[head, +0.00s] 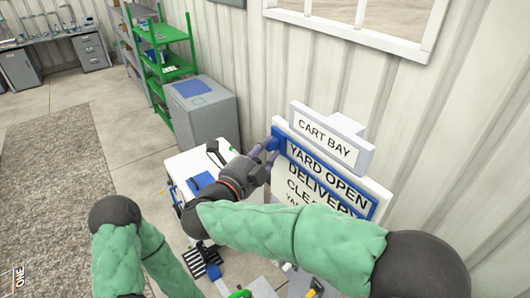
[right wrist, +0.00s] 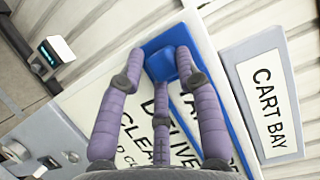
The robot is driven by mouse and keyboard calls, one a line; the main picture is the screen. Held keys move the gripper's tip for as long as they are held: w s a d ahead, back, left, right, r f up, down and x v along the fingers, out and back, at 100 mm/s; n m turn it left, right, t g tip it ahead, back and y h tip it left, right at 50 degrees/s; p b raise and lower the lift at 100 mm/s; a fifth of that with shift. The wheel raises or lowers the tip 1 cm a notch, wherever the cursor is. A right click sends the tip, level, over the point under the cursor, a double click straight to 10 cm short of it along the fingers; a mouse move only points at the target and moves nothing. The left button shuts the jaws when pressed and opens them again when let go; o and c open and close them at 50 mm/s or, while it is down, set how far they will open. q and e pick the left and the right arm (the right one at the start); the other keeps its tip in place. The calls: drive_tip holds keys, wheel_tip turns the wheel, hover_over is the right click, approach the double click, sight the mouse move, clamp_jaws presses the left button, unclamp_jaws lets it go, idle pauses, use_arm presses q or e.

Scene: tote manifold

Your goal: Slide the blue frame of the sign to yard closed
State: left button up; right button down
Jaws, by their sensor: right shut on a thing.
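The white sign board (head: 290,192) stands at the right by the wall, with "CART BAY" on a plate at its top. The blue frame (head: 330,172) lies around the "YARD OPEN" row; it also shows in the right wrist view (right wrist: 217,88). My right gripper (head: 272,147), with purple fingers, is shut on the blue grip at the frame's left end. In the right wrist view, the fingers (right wrist: 160,65) close around this blue grip (right wrist: 185,58). Lower rows of the sign are partly hidden by my right arm. My left gripper is out of view.
A white-topped cart (head: 190,165) with dark and blue items stands left of the sign. A grey cabinet (head: 205,115) and a green shelf (head: 165,45) stand behind it. The ribbed wall (head: 320,70) is close behind the sign. Open floor lies to the left.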

wheel_tip(320, 180, down, 17)
drive_tip(key=b, duration=1.4)
drive_tip(key=c, duration=1)
unclamp_jaws()
drive_tip(key=shift+c, duration=0.2)
drive_tip(key=v, duration=1.2)
drive_tip(key=shift+f, duration=0.1)
